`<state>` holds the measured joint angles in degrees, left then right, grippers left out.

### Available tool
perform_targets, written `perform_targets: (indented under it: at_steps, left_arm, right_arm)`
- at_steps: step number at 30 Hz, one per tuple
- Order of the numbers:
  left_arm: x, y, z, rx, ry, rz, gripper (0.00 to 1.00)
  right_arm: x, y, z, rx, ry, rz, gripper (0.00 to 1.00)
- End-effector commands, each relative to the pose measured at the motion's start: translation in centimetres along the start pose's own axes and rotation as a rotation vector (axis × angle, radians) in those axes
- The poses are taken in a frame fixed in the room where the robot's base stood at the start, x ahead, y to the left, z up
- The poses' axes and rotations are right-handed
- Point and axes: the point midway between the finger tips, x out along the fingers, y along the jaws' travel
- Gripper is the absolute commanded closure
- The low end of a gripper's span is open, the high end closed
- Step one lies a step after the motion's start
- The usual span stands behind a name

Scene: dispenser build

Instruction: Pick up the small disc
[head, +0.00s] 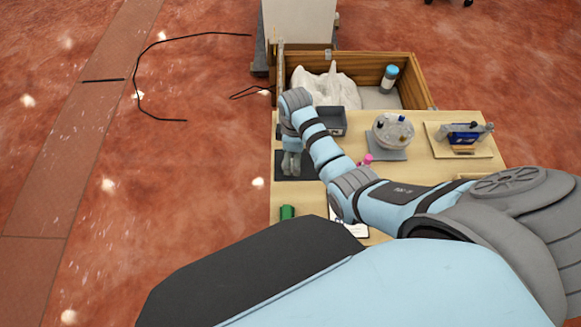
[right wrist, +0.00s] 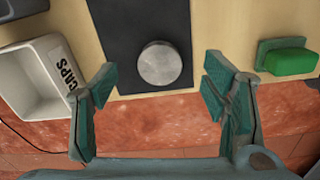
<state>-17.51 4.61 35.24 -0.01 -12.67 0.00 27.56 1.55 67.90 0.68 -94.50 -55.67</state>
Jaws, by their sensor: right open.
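The small disc (right wrist: 160,64) is a round, brushed-metal piece. In the right wrist view it lies on a black mat (right wrist: 112,38) near the table's edge. My right gripper (right wrist: 158,82) is open, with one finger to the left and one to the right of the disc in that view. The fingers do not touch it. In the head view my right gripper (head: 291,164) hangs over the black mat (head: 310,164), and the disc cannot be made out there. My left gripper is not in view.
A white bin marked CAPS (right wrist: 38,80) stands left of the mat in the wrist view, and a green block (right wrist: 291,62) lies right. In the head view, a grey tray (head: 331,121), a round container (head: 393,130) and a wooden crate (head: 420,92) stand farther back.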

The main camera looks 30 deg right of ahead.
Motion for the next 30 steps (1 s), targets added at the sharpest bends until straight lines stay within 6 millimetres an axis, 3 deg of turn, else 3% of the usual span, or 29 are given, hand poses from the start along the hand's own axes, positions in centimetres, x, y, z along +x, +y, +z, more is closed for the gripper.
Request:
perform_targets:
  at_steps: [6,14,26,30]
  left_arm:
    - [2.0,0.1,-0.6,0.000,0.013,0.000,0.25]
    - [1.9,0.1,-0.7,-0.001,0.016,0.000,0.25]
    - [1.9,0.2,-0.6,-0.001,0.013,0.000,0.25]
    - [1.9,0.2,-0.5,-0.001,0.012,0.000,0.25]
  right_arm:
    - [4.3,-0.2,-1.1,-0.002,-0.001,-0.002,0.32]
    - [4.5,-0.2,-1.2,-0.003,0.001,0.000,0.34]
    - [4.5,-0.2,-1.2,-0.004,0.001,0.000,0.98]
    - [4.5,-0.2,-1.3,-0.004,0.002,0.000,0.98]
